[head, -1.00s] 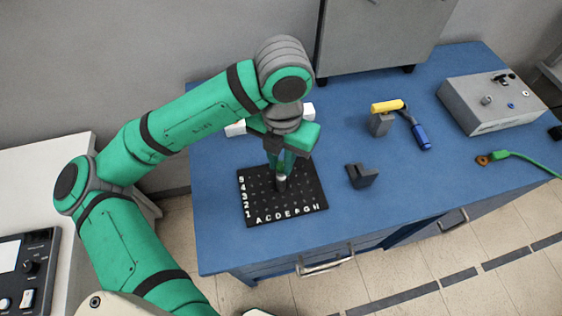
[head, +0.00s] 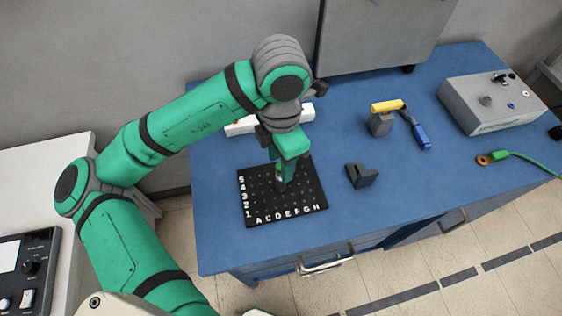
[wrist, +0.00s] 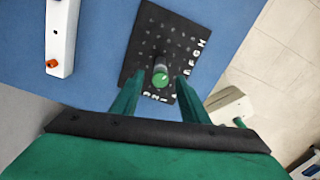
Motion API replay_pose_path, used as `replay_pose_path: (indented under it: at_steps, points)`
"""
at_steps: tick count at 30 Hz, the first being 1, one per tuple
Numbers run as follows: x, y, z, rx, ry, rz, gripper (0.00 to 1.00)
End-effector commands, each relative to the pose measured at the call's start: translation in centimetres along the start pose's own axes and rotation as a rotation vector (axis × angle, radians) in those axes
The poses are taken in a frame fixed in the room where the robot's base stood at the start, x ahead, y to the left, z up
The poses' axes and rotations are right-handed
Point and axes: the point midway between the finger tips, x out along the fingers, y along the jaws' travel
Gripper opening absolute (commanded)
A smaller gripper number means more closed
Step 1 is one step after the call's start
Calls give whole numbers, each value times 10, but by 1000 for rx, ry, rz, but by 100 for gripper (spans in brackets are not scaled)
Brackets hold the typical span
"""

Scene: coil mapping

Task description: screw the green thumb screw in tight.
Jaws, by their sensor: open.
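The green thumb screw (wrist: 160,80) shows its round green head in the wrist view, on top of a short grey cylinder. It stands over the black grid board (wrist: 143,48), which carries white letters and numbers. The board (head: 249,212) also lies on the blue bench in the head view. My gripper (wrist: 159,85) is open, pointing down, with one finger on each side of the screw head and visible space between. In the head view my gripper (head: 284,178) hides most of the screw. How deep the screw sits cannot be told.
A white bar (head: 240,127) lies behind my gripper. A dark notched block (head: 362,176) stands right of the board.

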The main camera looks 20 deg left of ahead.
Motion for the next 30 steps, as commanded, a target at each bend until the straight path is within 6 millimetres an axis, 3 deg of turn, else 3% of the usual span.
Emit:
replay_pose_path:
  at_steps: [5, 18, 30]
  points:
    - [-18, 1, 0, 0, 0, 4, 41]
    - [-94, 1, 0, 0, 0, 3, 41]
    - [-107, 0, 0, 1, -1, 0, 41]
